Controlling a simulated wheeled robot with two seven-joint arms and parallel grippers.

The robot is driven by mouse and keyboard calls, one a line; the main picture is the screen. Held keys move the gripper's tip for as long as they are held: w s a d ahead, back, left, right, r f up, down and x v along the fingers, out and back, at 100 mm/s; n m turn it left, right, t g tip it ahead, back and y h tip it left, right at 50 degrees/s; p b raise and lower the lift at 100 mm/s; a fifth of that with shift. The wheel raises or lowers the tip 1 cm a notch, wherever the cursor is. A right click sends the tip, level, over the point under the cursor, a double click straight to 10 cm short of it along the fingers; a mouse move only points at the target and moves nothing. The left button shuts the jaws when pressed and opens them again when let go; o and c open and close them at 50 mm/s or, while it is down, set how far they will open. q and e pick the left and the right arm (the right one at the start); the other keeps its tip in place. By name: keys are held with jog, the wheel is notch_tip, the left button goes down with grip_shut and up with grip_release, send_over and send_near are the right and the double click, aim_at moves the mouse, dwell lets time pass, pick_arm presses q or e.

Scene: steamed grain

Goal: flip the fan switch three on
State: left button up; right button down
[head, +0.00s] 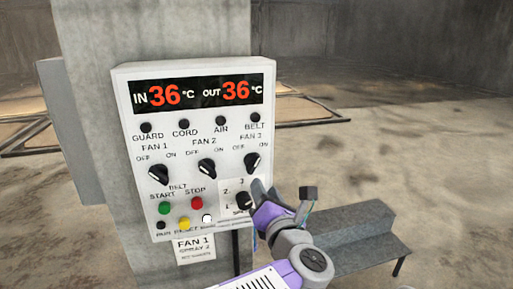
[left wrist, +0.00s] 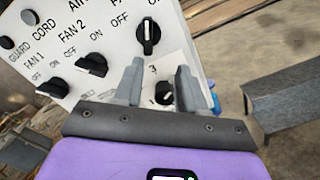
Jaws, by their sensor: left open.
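The fan 3 switch (head: 252,162) is a black rotary knob with a white mark, at the right of the panel's knob row. In the left wrist view the fan 3 switch (left wrist: 148,38) lies just beyond my fingertips. Its white mark stands upright in that view, toward the ON label; which end is the pointer is hard to tell. My left gripper (head: 266,190) is open in front of the panel's lower right, below the switch. In the left wrist view my left gripper (left wrist: 160,78) has nothing between its fingers, with a lower selector knob behind the gap. My right gripper is not in view.
The white control panel (head: 120,100) hangs on a concrete pillar (head: 95,30). The fan 2 knob (head: 207,168) and fan 1 knob (head: 158,175) are to the left. The lower selector knob (head: 244,200) sits close to my gripper. A grey bench (head: 365,235) stands at right.

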aim_at(256, 164)
pick_arm(q)
jog(key=w+r, duration=0.1)
jog(key=w, duration=0.1)
jog(key=w+a+r+n+p, duration=0.1)
jog(key=w, duration=0.1)
jog(key=w+a+r+n+p, duration=0.1)
jog(key=w, duration=0.1)
jog(key=shift+w+a, duration=0.2)
jog(key=shift+a, duration=0.05)
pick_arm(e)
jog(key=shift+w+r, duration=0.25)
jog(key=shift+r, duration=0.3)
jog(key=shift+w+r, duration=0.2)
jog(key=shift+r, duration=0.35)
pick_arm(q)
jog(key=shift+c, duration=0.4)
grip_shut()
